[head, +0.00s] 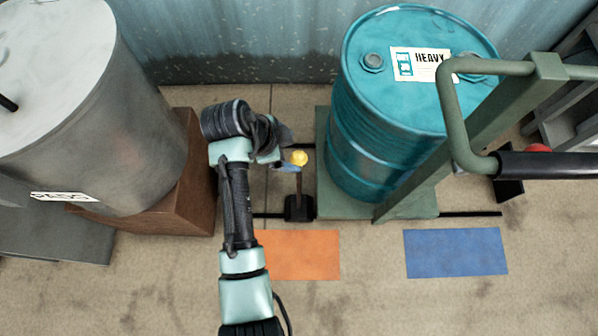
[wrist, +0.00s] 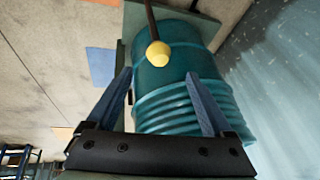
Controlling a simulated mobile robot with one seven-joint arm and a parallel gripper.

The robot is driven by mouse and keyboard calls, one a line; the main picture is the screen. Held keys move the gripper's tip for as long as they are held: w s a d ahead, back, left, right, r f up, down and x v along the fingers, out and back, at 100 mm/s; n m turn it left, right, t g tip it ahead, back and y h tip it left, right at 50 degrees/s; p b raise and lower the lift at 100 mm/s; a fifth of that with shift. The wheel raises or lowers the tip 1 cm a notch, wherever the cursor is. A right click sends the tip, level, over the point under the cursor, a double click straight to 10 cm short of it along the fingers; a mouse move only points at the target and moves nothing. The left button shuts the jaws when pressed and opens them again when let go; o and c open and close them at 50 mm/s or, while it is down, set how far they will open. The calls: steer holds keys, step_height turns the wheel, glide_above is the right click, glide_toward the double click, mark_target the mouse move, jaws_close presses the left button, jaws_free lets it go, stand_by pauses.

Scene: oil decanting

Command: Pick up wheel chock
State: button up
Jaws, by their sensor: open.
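The wheel chock (head: 299,208) is a dark block on the floor at the left side of the drum's green platform. A thin upright stem rises from it to a yellow ball knob (head: 299,158). In the wrist view the yellow knob (wrist: 158,54) and part of its brown stem show, but the block is out of frame. My gripper (head: 290,168) is beside the knob in the head view, partly hidden by my wrist. In the wrist view my gripper (wrist: 158,74) is open and empty, and the knob appears between and just beyond the blue fingertips.
A teal drum (head: 375,130) marked HEAVY stands on a green platform (head: 418,207) with a green frame and handle. A grey tank (head: 85,120) on a brown block (head: 190,190) is at the left. Orange (head: 300,255) and blue (head: 455,251) floor patches lie clear in front.

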mark_target(299, 155)
steer(key=b+x, duration=0.2)
steer(key=x, duration=0.4)
steer(key=shift+f, duration=0.2)
steer(key=x, duration=0.1)
steer(key=b+x, duration=0.2)
steer(key=x, duration=0.1)
steer(key=shift+s+a+f, duration=0.2)
steer(key=shift+a+f, duration=0.1)
steer(key=shift+a, duration=0.05)
steer(key=shift+w+d+f+b, duration=0.15)
steer(key=shift+d+f+b, duration=0.1)
steer(key=shift+f+b, duration=0.2)
jaws_close()
steer(key=shift+w+r, duration=0.1)
